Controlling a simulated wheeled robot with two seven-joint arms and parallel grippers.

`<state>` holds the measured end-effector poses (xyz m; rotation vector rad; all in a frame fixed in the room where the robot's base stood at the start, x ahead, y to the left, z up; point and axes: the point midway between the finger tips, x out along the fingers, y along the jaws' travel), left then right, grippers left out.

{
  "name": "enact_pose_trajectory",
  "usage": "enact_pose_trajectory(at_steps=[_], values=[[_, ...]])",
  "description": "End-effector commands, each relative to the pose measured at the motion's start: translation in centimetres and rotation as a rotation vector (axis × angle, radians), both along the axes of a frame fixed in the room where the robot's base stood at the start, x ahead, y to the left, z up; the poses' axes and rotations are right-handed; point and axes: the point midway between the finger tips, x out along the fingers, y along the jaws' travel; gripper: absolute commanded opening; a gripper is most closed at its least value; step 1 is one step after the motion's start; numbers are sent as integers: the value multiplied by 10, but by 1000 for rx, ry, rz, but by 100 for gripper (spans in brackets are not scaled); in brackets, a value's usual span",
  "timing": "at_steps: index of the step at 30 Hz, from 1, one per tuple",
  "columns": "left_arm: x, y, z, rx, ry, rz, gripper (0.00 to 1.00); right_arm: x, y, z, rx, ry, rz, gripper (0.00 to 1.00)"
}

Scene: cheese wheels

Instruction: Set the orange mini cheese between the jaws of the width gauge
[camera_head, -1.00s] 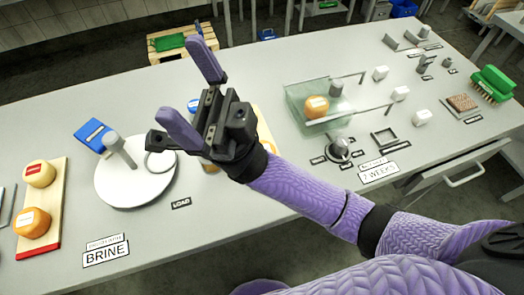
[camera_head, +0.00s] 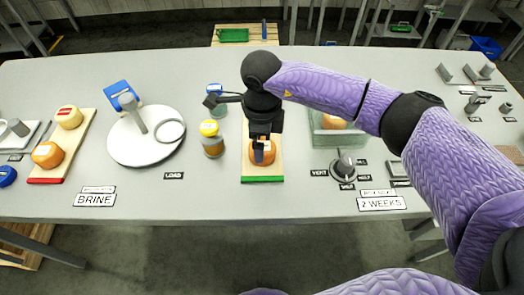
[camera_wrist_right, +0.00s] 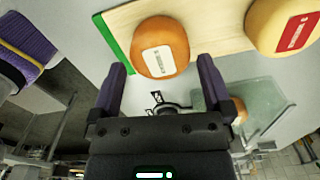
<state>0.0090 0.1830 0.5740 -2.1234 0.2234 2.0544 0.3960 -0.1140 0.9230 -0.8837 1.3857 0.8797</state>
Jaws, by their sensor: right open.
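My right gripper (camera_head: 262,148) points down over the green-edged wooden board (camera_head: 262,179) in the head view. An orange cheese (camera_head: 269,157) with a white label lies on that board, partly hidden by the gripper. In the right wrist view the gripper (camera_wrist_right: 163,72) is open and empty. The same orange cheese (camera_wrist_right: 165,35) appears ahead of and between its fingertips; contact cannot be told. Upright grey blocks (camera_head: 471,73) at the back right look like the width gauge's jaws, with a gap between them. My left gripper is not in view.
A yellow, red-labelled cheese (camera_wrist_right: 285,25) shares the board. A yellow-capped jar (camera_head: 212,139) stands left of it. A glass tank (camera_head: 322,138) holding another orange cheese stands right. A red-edged board (camera_head: 75,146) and white round plate (camera_head: 120,150) are left.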

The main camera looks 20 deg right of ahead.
Motion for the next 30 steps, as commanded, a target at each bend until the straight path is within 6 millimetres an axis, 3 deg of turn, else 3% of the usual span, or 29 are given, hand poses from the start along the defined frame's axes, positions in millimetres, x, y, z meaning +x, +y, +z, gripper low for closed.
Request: enact_pose_trajectory(at_steps=[4, 11, 23, 28, 30], values=[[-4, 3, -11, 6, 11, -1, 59, 0, 0, -33, 1, 5, -1, 100], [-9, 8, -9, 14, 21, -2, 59, 0, 0, -34, 2, 1, 0, 98], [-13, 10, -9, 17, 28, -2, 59, 0, 0, -34, 3, 1, -1, 13], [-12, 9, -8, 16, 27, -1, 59, 1, 0, -32, 4, 1, -1, 13], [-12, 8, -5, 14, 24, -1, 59, 1, 0, -21, 4, -2, -1, 12]])
